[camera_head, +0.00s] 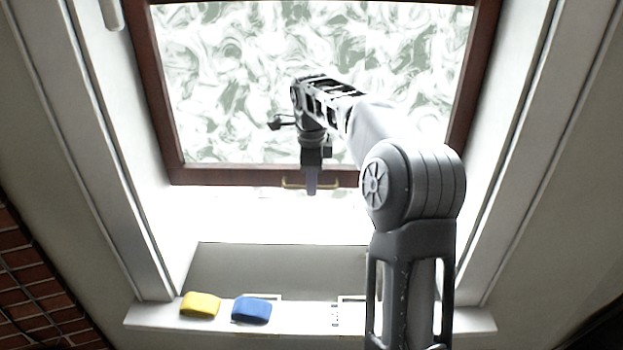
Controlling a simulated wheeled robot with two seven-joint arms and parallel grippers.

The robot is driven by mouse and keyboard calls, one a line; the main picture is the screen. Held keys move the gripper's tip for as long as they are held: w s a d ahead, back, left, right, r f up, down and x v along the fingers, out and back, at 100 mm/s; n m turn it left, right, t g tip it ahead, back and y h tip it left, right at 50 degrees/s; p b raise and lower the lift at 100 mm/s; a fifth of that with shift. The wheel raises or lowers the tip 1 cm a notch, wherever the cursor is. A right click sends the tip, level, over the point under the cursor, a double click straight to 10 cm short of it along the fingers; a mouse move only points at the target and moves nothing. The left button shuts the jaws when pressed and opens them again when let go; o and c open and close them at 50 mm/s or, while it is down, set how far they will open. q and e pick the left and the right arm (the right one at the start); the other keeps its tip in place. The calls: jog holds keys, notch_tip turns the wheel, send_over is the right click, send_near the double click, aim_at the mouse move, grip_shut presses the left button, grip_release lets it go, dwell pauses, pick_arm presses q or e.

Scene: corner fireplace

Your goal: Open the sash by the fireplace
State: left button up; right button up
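The sash (224,176) is a dark reddish-brown frame around a patterned, frosted pane (230,80). A small brass-coloured handle (293,184) sits on its bottom rail. My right arm reaches up from the lower right, and my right gripper (312,188) points down in front of this handle. The gripper overlaps the handle in the picture, and its fingers hide the handle's middle. I cannot tell whether they touch or grasp it. A bright strip shows below the bottom rail. My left gripper is not in view.
A yellow block (200,305) and a blue block (252,310) lie on the white sill (300,322), left of my arm. White casing (110,160) flanks the sash on both sides. Brickwork (35,285) shows at the lower left.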

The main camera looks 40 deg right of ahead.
notch_tip(320, 180, up, 8)
jog(key=s, duration=0.1)
jog(key=shift+a+f, duration=0.15)
jog(key=shift+a, duration=0.3)
jog(key=shift+s+f, duration=0.1)
jog(key=shift+s, duration=0.05)
dwell(0.3)
